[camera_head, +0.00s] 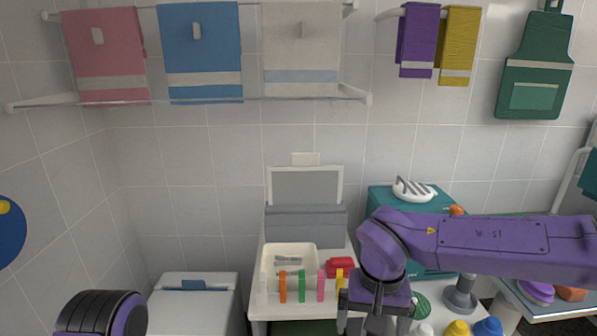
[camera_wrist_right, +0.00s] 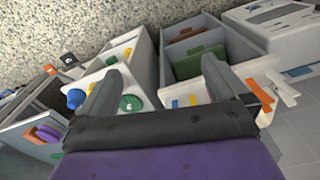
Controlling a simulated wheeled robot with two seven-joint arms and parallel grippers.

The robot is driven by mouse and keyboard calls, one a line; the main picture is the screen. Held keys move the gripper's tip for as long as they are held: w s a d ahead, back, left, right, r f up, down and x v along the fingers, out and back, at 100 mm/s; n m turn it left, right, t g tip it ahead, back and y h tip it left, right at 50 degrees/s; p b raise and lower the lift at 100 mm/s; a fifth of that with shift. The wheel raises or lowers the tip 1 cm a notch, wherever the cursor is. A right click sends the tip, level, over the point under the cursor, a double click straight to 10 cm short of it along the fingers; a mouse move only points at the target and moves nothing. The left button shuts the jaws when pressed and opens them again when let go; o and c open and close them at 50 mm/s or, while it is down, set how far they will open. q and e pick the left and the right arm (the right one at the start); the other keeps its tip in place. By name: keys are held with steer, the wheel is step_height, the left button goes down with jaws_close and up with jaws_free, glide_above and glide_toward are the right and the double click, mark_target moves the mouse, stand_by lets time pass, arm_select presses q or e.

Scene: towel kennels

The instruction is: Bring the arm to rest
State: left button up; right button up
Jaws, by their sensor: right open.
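My right arm comes in from the right in the head view, and its gripper (camera_head: 375,318) hangs down in front of the white counter's right part. In the right wrist view the two fingers of the right gripper (camera_wrist_right: 162,80) stand wide apart with nothing between them. The fingertips are partly cut off by the lower edge of the head view. Of my left arm only a dark and purple rounded part shows at the lower left; its gripper is out of view.
A cream tray (camera_head: 266,268) with coloured upright tabs and a red item (camera_head: 340,266) sit beside the right gripper. A teal box (camera_head: 440,200) stands behind my right arm. Coloured bottle tops (camera_head: 457,328) are at its right. Towels (camera_head: 200,50) hang on wall rails above.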

steer(key=w+d+f+m+t+h, duration=0.4)
steer(key=d+f+m+t, duration=0.15)
steer(key=f+m, duration=0.3)
steer(key=s+d+f+m, duration=0.2)
steer(key=s+d+f, duration=0.15)
steer(key=f, duration=0.65)
steer(key=s+d+f+n, duration=0.2)
steer(key=s+f, duration=0.2)
steer(key=s, duration=0.4)
steer(key=s+d+f+n+g+p, duration=0.1)
steer(key=s+d+f, duration=0.2)
steer(key=s+f, duration=0.2)
steer(key=s+d+f+n+g, duration=0.1)
steer(key=s+f, duration=0.4)
steer(key=s, duration=0.6)
steer(key=shift+s+d+n+y+p, duration=0.2)
steer(key=shift+d+n+y+p, duration=0.15)
steer(key=shift+d+n, duration=0.65)
steer(key=shift+w+d+g, duration=0.1)
steer(key=shift+g, duration=0.15)
